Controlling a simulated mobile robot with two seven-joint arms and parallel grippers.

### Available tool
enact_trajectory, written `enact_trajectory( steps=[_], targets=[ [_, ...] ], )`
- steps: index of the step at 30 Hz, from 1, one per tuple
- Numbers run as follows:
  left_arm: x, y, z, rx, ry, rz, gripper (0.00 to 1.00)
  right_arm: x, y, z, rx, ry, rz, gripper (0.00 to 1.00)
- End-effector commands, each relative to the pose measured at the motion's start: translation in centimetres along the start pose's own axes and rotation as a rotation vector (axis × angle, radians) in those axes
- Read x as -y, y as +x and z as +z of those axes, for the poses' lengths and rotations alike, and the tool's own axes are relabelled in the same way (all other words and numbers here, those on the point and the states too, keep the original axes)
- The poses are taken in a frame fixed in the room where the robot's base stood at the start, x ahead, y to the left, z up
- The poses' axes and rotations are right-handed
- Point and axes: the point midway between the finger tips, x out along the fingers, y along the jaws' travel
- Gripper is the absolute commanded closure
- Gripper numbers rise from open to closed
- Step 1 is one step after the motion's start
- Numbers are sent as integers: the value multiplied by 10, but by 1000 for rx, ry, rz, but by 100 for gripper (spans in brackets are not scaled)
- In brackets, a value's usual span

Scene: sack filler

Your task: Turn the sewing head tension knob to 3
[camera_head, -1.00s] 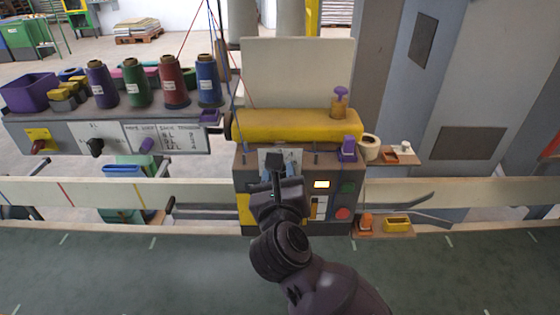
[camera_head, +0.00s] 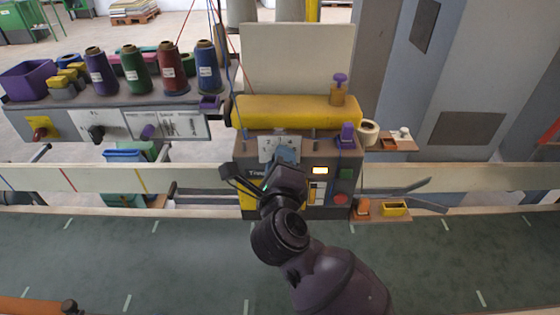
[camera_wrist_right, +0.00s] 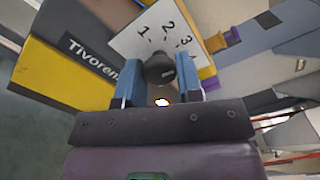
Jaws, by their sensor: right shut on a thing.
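The sewing head (camera_head: 262,200) is a dark box with a yellow panel and a "Tivoren"-like label, and a yellow cover on top. On its front is a white dial plate (camera_head: 265,143), which in the right wrist view (camera_wrist_right: 148,38) shows the numbers 1, 2 and 3. The black tension knob (camera_wrist_right: 160,68) stands out from this plate. My right gripper (camera_wrist_right: 160,82) is shut on it, one blue fingertip on each side. In the head view my right gripper (camera_head: 287,155) hides the knob. I cannot tell which number the knob points to. My left gripper is out of view.
Green and red buttons (camera_head: 341,199) and a lit display sit right of my gripper. Small side shelves (camera_head: 390,143) hold loose parts. Thread cones (camera_head: 172,75) stand on a grey unit at left. An orange bar (camera_head: 25,305) shows at the bottom left.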

Motion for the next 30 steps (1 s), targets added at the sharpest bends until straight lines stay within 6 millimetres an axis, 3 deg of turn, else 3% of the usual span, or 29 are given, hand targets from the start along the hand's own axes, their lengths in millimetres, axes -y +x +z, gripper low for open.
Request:
enact_trajectory(
  steps=[23, 24, 28, 30],
  targets=[
    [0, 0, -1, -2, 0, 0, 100, 0, 0, 1, 3, -103, 0, 90],
    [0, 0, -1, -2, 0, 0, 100, 0, 0, 1, 3, -102, 0, 63],
    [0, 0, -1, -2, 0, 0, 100, 0, 0, 1, 2, -102, 0, 44],
    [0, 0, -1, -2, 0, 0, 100, 0, 0, 1, 2, -102, 0, 41]
  ],
)
